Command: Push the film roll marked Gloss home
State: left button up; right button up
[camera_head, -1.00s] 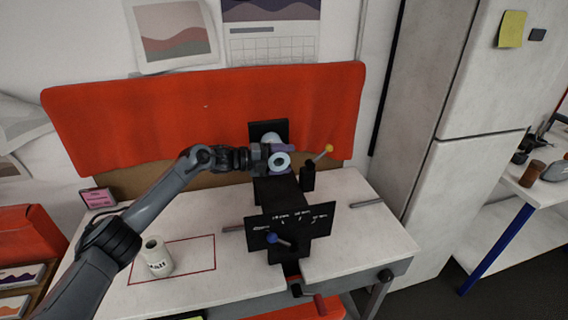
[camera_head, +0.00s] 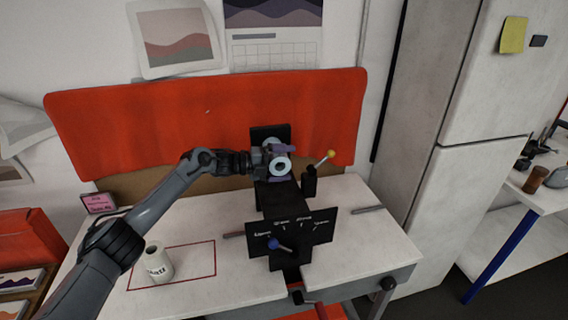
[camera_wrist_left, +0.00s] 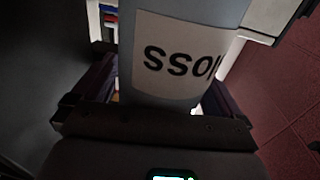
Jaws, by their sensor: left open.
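The film roll marked Gloss (camera_wrist_left: 180,60) is a grey-blue cylinder with a white label, of which "oss" reads clearly in the left wrist view. In the head view its ring-shaped end (camera_head: 281,166) faces me at the black machine (camera_head: 284,205). My left gripper (camera_head: 279,164) is open, with its fingers on either side of the roll. I cannot tell whether they touch it. The roll's far end and its seat are mostly hidden by the gripper. My right gripper is not in view.
A white roll (camera_head: 157,262) with dark print stands upright inside a red outline on the white table (camera_head: 210,290). A yellow-knobbed lever (camera_head: 321,163) rises right of the gripper. A blue-knobbed lever (camera_head: 274,243) is at the machine's front plate. A red panel (camera_head: 190,120) stands behind.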

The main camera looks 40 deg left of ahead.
pick_arm(q)
jog(key=b+v, duration=0.1)
jog(key=v, duration=0.9)
jog(key=shift+s+a, duration=0.25)
jog(key=shift+r, duration=0.1)
